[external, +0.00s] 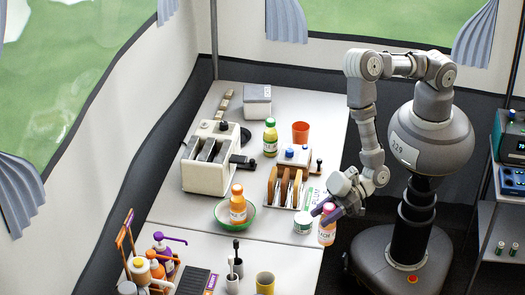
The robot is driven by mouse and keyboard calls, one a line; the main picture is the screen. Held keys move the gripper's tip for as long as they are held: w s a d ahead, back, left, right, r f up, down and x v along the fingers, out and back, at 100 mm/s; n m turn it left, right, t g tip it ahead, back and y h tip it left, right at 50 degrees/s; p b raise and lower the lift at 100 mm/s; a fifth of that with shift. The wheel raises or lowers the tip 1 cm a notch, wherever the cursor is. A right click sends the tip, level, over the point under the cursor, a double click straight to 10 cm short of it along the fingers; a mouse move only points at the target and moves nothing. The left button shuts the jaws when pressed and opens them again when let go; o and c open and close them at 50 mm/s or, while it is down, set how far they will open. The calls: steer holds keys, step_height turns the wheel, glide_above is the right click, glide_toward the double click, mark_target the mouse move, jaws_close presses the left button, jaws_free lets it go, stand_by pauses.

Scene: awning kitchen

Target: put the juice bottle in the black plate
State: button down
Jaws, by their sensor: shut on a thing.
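My gripper (326,207) is at the right edge of the white table, with its fingers pointing down and left. It is shut on a juice bottle (327,229) with a pinkish-orange body and a pale label. The bottle looks upright, and I cannot tell whether its base is on the table or just above it. A flat black rectangular piece (195,283) lies at the front of the table; I cannot tell whether it is the black plate. Another orange bottle (238,206) stands in a green bowl (222,222), and a green-capped bottle (270,138) stands farther back.
A small white tub (303,223) is just left of the held bottle. A rack with wooden dividers (284,190) and a toaster (210,160) stand behind. A yellow cup (265,283) and a bottle caddy (150,265) are at the front. White table between bowl and tub is clear.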

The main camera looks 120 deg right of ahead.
steer(key=shift+s+d+r, duration=0.1)
steer(key=shift+s+r, duration=0.05)
steer(key=shift+s, duration=0.25)
step_height(320, 180, up, 17)
steer(key=w+d+m+h+b, duration=0.15)
steer(key=w+d, duration=0.25)
steer(key=d, duration=1)
steer(key=w+d+m+h+b, duration=0.15)
steer(key=w+d, duration=0.25)
steer(key=d, duration=1.1)
steer(key=s+d+m+g+h+b, duration=0.15)
steer(key=s+d, duration=0.35)
steer(key=d, duration=0.7)
steer(key=s+d+m+h+b, duration=0.15)
steer(key=s+d, duration=0.35)
steer(key=d, duration=0.8)
steer(key=s+d+m+g+h, duration=0.1)
steer(key=s+d+h, duration=0.3)
steer(key=d, duration=0.8)
step_height(320, 180, down, 21)
steer(key=s+y+b, duration=0.1)
steer(key=b, duration=0.2)
steer(key=shift+s+a+f+b, duration=0.1)
steer(key=shift+f+b, duration=0.15)
steer(key=shift+b, duration=0.05)
